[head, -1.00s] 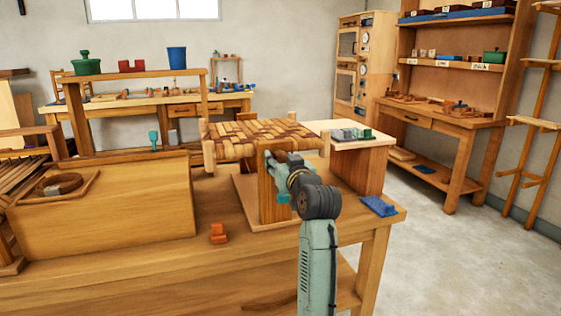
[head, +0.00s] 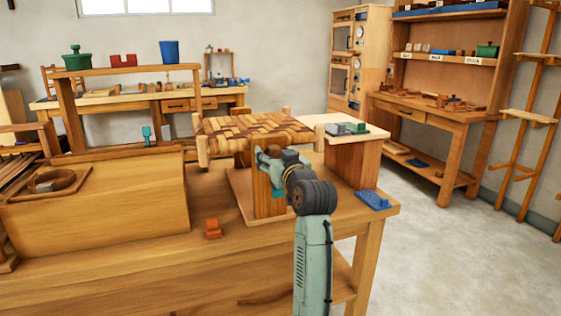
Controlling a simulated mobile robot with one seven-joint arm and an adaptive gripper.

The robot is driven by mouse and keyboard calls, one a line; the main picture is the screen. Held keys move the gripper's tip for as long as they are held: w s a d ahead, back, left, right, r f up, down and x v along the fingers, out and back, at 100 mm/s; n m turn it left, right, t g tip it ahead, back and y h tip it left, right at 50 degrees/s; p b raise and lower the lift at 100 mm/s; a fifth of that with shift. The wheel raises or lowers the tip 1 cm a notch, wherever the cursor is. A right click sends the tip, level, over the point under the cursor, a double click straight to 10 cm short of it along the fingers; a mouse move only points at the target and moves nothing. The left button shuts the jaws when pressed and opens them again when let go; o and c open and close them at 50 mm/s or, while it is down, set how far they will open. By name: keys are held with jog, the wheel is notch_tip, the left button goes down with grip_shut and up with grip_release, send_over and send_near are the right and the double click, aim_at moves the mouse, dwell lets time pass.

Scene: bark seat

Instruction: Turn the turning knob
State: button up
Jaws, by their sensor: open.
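I cannot pick out the turning knob for certain. A tall cabinet (head: 353,62) at the back has round dial-like shapes, too small to make out. My gripper (head: 266,172) is at the front of the seat with the woven bark top (head: 258,131), beside its upright wooden panel (head: 263,192). My wrist partly covers the gripper, and its fingertips are hard to see. I see nothing held in it.
A small orange piece (head: 213,228) lies on the bench (head: 130,262) left of my arm. A blue piece (head: 373,200) lies near its right edge. Grey and green blocks (head: 346,128) stand on a pale-topped stand behind. Open floor (head: 440,250) is at the right.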

jog(key=v, duration=1.1)
jog(key=shift+s, duration=0.15)
